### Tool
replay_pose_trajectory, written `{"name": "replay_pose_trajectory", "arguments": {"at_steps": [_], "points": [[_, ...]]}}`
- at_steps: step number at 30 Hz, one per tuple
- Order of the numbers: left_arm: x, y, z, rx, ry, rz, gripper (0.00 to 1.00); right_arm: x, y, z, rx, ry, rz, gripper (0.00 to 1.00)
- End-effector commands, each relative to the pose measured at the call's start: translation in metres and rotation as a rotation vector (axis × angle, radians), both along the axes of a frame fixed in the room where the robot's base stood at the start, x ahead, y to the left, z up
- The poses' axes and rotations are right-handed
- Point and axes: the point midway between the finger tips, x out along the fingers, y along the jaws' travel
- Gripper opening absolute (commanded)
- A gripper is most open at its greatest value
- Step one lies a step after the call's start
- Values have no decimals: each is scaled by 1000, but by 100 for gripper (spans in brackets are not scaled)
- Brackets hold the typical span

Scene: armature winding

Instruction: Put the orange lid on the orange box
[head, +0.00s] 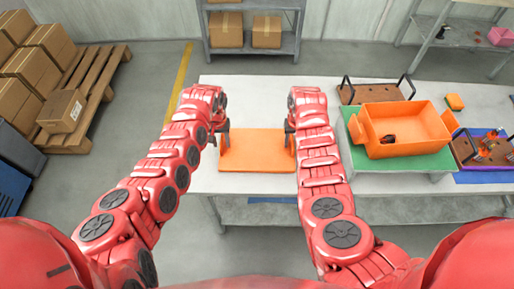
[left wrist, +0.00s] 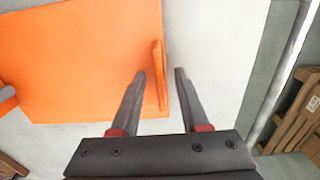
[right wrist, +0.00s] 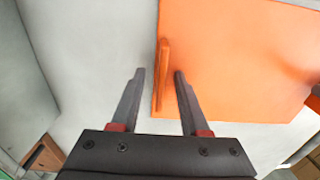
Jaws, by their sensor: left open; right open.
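The flat orange lid (head: 258,152) lies on the white table, between my two grippers. My left gripper (head: 223,138) is at the lid's left edge. In the left wrist view its open fingers (left wrist: 158,75) are on either side of the lid's upright side handle (left wrist: 159,75). My right gripper (head: 290,138) is at the lid's right edge. In the right wrist view its open fingers (right wrist: 158,75) are on either side of the other handle (right wrist: 162,70). I cannot tell whether any finger touches. The open orange box (head: 408,150) stands to the right, with a small dark item inside.
The box stands on a green mat (head: 360,158). A brown tray with black handles (head: 372,92) is behind it. A blue mat with a brown fixture (head: 484,150) is at the right. Bare table (head: 250,95) lies behind the lid.

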Motion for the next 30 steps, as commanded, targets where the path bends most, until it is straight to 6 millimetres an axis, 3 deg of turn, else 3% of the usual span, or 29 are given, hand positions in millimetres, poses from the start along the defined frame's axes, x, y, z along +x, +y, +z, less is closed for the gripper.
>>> {"name": "replay_pose_trajectory", "arguments": {"at_steps": [11, 19, 30], "points": [[0, -1, -4, -1, -1, 0, 45, 0, 0, -4, 0, -1, 2, 45], [0, -1, -4, -1, 0, 0, 0, 0, 1, -3, 0, -1, 2, 0], [0, 0, -4, -1, 0, 0, 0, 0, 1, -3, 0, -1, 2, 0]]}}
